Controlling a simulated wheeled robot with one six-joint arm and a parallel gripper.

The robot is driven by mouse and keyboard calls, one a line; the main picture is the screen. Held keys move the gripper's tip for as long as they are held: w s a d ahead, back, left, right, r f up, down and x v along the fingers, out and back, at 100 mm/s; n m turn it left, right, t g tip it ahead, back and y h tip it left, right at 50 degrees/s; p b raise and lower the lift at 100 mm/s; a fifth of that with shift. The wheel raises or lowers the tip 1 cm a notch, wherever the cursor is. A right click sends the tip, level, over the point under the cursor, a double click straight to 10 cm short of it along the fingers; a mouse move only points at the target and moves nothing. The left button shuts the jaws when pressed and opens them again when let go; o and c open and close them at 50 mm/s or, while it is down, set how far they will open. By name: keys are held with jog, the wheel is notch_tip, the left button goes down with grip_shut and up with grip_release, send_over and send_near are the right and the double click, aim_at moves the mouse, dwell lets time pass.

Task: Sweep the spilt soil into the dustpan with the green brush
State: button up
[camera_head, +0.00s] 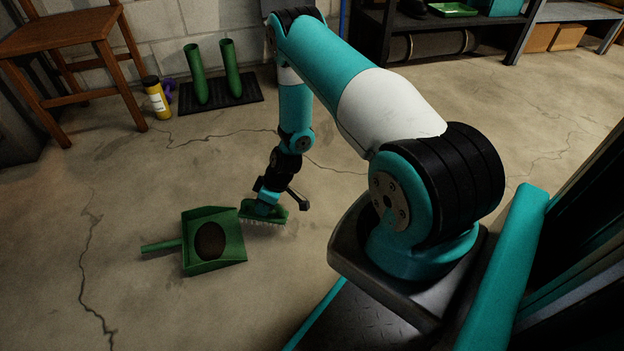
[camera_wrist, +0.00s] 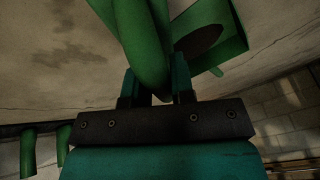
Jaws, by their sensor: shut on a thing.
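The green dustpan (camera_head: 228,253) lies on the concrete floor, its handle pointing left in the head view. A dark brown patch of soil (camera_head: 210,241) lies inside the pan; it also shows in the wrist view (camera_wrist: 200,41). The green brush (camera_head: 275,214) is just right of the dustpan's open edge, bristles down at the floor. My gripper (camera_head: 266,200) is shut on the brush; in the wrist view the fingers (camera_wrist: 155,88) close around its green handle (camera_wrist: 146,45). Whether any soil lies under the brush is hidden.
Green boots (camera_head: 232,68) stand on a black mat (camera_head: 248,89) by the back wall, beside a yellow canister (camera_head: 156,98). A wooden chair (camera_head: 62,47) is at the upper left. A dark shelf (camera_head: 372,50) stands at the back. Floor left and front of the dustpan is clear.

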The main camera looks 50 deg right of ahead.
jog(key=shift+r+p, duration=1.35)
jog(key=shift+r, duration=0.55)
